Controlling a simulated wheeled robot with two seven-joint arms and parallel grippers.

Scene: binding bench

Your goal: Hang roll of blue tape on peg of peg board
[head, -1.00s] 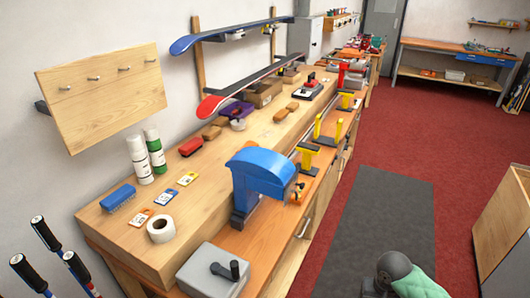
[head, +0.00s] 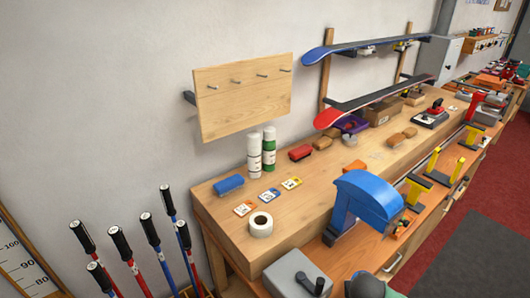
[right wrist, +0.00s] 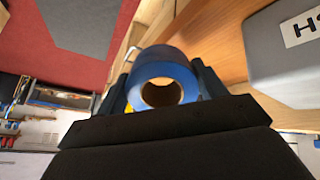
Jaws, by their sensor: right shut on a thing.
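The peg board (head: 243,104) is a wooden panel on the wall with a row of several small pegs (head: 262,75) near its top; the pegs look empty. In the right wrist view, the roll of blue tape (right wrist: 162,66) sits between the fingers of my right gripper (right wrist: 162,88), which is shut on it. The roll's round hole faces the camera. My left gripper is not in view.
A white tape roll (head: 261,225), a blue brush (head: 229,185), small cards (head: 270,195) and spray cans (head: 268,150) stand on the bench below the board. A blue vise-like tool (head: 365,200) and a grey box (head: 297,274) are at the front. Ski poles (head: 135,250) stand at left.

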